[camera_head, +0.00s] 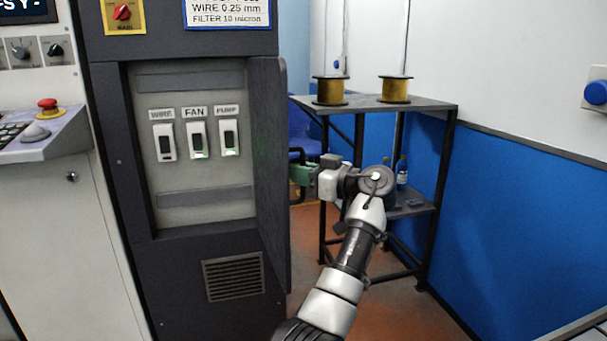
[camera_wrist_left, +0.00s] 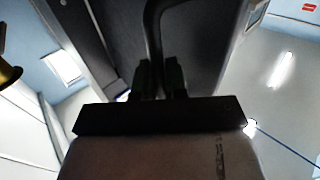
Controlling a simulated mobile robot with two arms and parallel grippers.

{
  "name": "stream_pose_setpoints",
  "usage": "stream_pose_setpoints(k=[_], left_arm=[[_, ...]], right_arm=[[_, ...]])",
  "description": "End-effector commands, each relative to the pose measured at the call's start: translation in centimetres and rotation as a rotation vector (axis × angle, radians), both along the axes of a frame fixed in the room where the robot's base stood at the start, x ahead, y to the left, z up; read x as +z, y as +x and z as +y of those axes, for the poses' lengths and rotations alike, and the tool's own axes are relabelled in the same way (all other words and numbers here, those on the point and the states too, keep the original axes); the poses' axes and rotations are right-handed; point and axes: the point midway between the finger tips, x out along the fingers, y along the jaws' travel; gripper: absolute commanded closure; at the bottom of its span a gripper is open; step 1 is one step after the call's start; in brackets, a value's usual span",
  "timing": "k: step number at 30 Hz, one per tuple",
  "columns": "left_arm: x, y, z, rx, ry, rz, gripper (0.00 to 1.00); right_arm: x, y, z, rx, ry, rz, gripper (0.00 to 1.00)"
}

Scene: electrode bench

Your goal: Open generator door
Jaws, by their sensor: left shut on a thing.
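The generator (camera_head: 215,285) is a dark grey cabinet in the middle left of the head view. Its door (camera_head: 268,150) stands swung out on the right side of the recess, seen nearly edge-on. The open recess shows switches marked WIRE, FAN and PUMP (camera_head: 229,137). My left gripper (camera_head: 298,172) is behind the door's outer side, its fingertips partly hidden. In the left wrist view, its dark fingers (camera_wrist_left: 160,78) are shut on a black curved door handle (camera_wrist_left: 153,30), with the dark door panel (camera_wrist_left: 200,45) behind it. My right gripper is not in view.
A metal shelf (camera_head: 432,103) with two brass wire spools (camera_head: 330,91) stands behind my arm on the right. A control panel with a red button (camera_head: 47,104) juts out at left. A blue and white wall (camera_head: 510,220) bounds the right side.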

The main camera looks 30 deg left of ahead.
Motion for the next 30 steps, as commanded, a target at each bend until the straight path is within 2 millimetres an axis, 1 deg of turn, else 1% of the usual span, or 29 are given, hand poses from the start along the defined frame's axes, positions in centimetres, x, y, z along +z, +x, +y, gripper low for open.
stream_pose_setpoints(k=[1, 2, 3, 6, 14, 17, 20, 27, 30], left_arm=[[0.1, 0.0, 0.1, 0.000, -0.001, 0.000, 1.00], [0.1, 0.0, 0.1, 0.000, -0.001, 0.000, 0.83], [0.1, 0.0, 0.1, 0.001, -0.001, 0.000, 0.77], [0.1, 0.0, 0.1, 0.001, -0.001, 0.000, 0.63], [0.0, 0.0, 0.0, 0.000, -0.001, 0.000, 0.63], [0.0, 0.0, -0.6, 0.000, -0.001, 0.000, 0.63], [0.1, 0.2, -2.1, -0.003, -0.001, 0.000, 0.63], [0.1, 0.5, -7.0, -0.002, -0.001, 0.001, 0.63], [0.1, 0.6, -8.6, -0.002, -0.001, 0.000, 0.63]], right_arm=[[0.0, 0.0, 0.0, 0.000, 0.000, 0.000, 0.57], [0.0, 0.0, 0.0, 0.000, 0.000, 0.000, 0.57], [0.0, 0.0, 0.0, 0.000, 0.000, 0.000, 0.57], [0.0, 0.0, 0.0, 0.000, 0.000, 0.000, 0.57], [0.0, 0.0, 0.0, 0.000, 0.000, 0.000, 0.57], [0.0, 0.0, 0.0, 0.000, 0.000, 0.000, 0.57], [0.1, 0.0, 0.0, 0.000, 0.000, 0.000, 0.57], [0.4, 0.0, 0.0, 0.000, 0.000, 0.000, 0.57], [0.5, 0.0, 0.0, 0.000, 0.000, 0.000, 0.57]])
